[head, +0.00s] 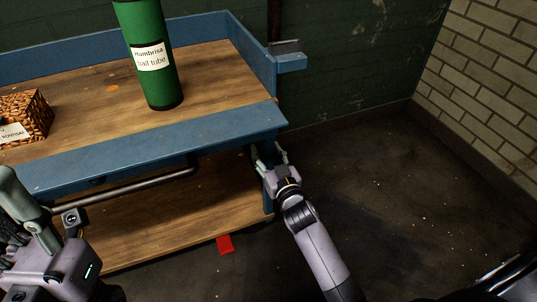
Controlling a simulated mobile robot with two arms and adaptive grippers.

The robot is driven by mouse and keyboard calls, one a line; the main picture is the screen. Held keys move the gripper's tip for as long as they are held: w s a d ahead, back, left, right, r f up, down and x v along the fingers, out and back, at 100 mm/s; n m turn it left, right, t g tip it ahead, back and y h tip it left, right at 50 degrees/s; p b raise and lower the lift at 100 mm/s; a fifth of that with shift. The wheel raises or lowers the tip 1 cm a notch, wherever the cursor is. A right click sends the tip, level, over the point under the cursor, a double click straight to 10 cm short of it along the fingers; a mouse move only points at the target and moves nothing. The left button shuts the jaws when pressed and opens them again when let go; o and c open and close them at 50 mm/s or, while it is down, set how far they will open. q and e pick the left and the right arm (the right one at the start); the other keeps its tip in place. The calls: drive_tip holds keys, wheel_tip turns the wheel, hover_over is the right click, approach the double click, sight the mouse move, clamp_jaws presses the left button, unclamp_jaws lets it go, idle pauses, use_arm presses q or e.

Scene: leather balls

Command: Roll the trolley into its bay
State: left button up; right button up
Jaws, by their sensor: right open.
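The trolley (200,138) looks like the blue-framed unit with a wooden top and lower shelf, filling the left of the head view. No wheels show. A grey tubular bar (135,188) runs below its front edge. My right gripper (268,160) is open at the trolley's front right corner, close to the blue post; I cannot tell whether it touches. Part of my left gripper (35,225) shows at the lower left, in front of the trolley; its fingertips are unclear. No bay can be told for sure.
On the top stand a green ball tube (150,85) and a labelled wicker basket (35,110). A red patch (225,245) lies on the floor by the lower shelf. A dark green wall is behind, a pale brick wall (490,70) at right.

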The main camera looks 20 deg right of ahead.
drive_tip(key=s, duration=1.2)
